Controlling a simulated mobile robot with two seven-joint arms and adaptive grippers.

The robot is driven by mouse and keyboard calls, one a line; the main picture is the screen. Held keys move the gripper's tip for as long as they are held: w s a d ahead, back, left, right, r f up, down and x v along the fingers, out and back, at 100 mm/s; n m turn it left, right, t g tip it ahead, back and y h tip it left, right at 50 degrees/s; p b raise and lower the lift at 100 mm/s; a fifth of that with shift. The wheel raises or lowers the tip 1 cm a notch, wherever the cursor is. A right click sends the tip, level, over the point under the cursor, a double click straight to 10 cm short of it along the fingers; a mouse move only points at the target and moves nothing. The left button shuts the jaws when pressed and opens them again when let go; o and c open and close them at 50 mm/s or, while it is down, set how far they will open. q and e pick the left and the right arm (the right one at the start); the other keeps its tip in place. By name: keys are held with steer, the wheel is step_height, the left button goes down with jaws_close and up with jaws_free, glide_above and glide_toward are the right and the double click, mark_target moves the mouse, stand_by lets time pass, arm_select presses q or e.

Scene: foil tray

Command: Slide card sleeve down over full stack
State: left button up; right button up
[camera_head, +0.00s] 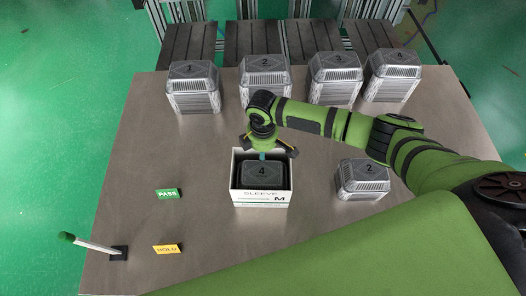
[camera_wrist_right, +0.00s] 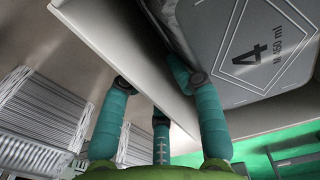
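The white card sleeve (camera_head: 262,198) stands upright on the table, marked SLEEVE and M. It surrounds a stack of dark foil trays whose top lid, numbered 4 (camera_head: 262,174), shows inside its rim. In the wrist view the lid (camera_wrist_right: 255,55) reads "4, M 450 ml". My right gripper (camera_head: 263,155) is above the sleeve's far side. Its teal fingers (camera_wrist_right: 160,85) straddle a sleeve wall (camera_wrist_right: 95,40), with one finger between wall and stack. I cannot tell whether they press on it. The lower stack is hidden. My left gripper is out of view.
Tray stacks numbered 1 (camera_head: 192,88), 2 (camera_head: 263,80), 3 (camera_head: 335,80) and 4 (camera_head: 392,76) line the back. Another stack marked 2 (camera_head: 362,180) stands right of the sleeve. PASS (camera_head: 168,195) and HOLD (camera_head: 168,249) signs and a slanted stick (camera_head: 92,244) are at left.

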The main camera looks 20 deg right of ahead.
steer(key=shift+s+a+f, duration=0.15)
steer(key=shift+s+f, duration=0.4)
step_height(320, 180, up, 13)
steer(key=shift+w, duration=0.45)
